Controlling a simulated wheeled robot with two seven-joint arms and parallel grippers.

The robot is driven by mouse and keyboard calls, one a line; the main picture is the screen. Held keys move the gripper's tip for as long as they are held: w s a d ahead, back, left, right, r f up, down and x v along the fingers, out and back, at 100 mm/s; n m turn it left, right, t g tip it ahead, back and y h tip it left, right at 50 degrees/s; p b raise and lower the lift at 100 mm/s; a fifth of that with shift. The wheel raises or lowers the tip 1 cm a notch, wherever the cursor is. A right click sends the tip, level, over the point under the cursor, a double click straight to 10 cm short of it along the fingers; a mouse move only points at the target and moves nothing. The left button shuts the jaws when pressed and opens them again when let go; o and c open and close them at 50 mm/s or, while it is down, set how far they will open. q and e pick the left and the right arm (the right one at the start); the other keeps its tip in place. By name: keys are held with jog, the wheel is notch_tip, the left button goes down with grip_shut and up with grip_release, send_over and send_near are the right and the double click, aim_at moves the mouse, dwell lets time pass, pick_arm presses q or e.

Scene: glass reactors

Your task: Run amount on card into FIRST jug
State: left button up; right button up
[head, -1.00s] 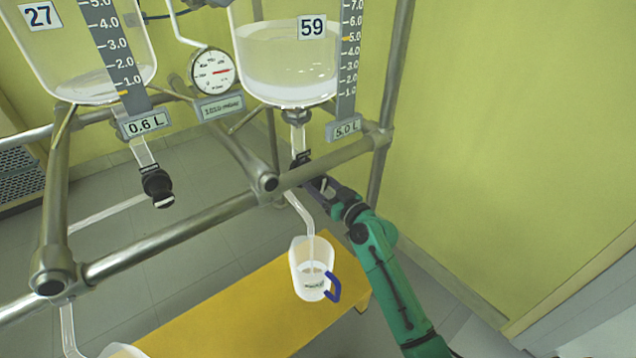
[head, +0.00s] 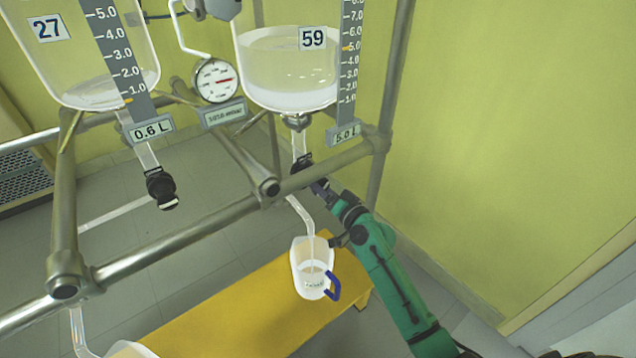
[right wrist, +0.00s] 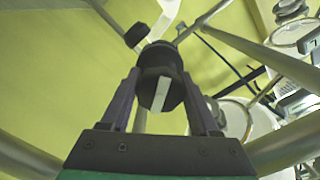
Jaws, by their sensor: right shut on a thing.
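The glass reactor marked 59 (head: 285,75) holds clear liquid above a white layer. Its scale (head: 350,70) has an orange mark near 5.0, and its card (head: 343,133) reads 5.0 L. My right gripper (head: 316,184) is shut on the black outlet valve knob (head: 303,162) under it. The right wrist view shows the knob (right wrist: 160,62) between both fingers, with a white bar on its face. A clear outlet tube (head: 301,213) leads down into a jug (head: 311,268) with a blue handle, which holds some liquid. My left gripper is not in view.
Reactor 27 (head: 90,60) at left has a 0.6 L card (head: 153,130) and its own black valve (head: 160,188). Steel frame rails (head: 190,228) cross in front. The jug stands on a yellow bench (head: 225,318). Another jug (head: 128,350) shows partly at bottom left.

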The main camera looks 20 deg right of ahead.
jog(key=m, duration=0.3)
jog(key=shift+m+p, duration=0.3)
jog(key=shift+p, duration=0.1)
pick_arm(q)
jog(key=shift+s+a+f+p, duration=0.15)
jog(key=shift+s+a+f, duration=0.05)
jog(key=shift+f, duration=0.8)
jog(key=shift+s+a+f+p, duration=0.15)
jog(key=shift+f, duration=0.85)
pick_arm(e)
jog(key=shift+m, duration=1.4)
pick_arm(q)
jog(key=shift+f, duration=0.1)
pick_arm(e)
jog(key=o, duration=1.4)
jog(key=shift+s, duration=0.1)
